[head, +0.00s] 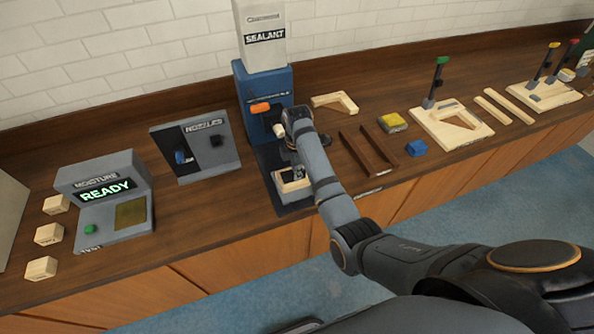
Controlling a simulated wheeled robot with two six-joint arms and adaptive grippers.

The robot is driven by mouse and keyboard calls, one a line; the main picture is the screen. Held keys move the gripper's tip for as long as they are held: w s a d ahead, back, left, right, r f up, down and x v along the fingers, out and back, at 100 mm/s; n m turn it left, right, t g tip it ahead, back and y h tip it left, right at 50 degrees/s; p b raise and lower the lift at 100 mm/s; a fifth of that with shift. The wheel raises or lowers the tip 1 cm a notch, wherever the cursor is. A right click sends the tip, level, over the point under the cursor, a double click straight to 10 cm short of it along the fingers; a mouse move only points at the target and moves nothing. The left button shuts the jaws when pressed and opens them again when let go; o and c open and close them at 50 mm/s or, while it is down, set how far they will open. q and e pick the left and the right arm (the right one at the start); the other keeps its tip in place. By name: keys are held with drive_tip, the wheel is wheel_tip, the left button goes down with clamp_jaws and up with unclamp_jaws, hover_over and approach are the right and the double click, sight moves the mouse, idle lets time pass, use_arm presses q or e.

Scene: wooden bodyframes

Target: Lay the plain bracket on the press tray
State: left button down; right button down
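A pale wooden L-shaped piece (336,102), which looks like a bracket, lies on the bench behind the dark brown rails. No marking shows on it at this size. My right gripper (298,173) points down at a pale wooden piece (291,187) on the dark base (268,162) of the blue sealant machine (262,88). The gripper and wrist partly hide this piece, and I cannot tell whether the fingers are closed on it. No tray is clearly labelled as the press tray. My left gripper is not in view.
A wooden frame (425,118) with a green-topped post is farther right. The nozzle box (210,153) and moisture unit (108,180) stand left.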

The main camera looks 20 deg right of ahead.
drive_tip(key=c, duration=1.4)
unclamp_jaws()
drive_tip(key=shift+c, duration=0.2)
wheel_tip(320, 180, up, 7)
drive_tip(key=shift+r, duration=0.2)
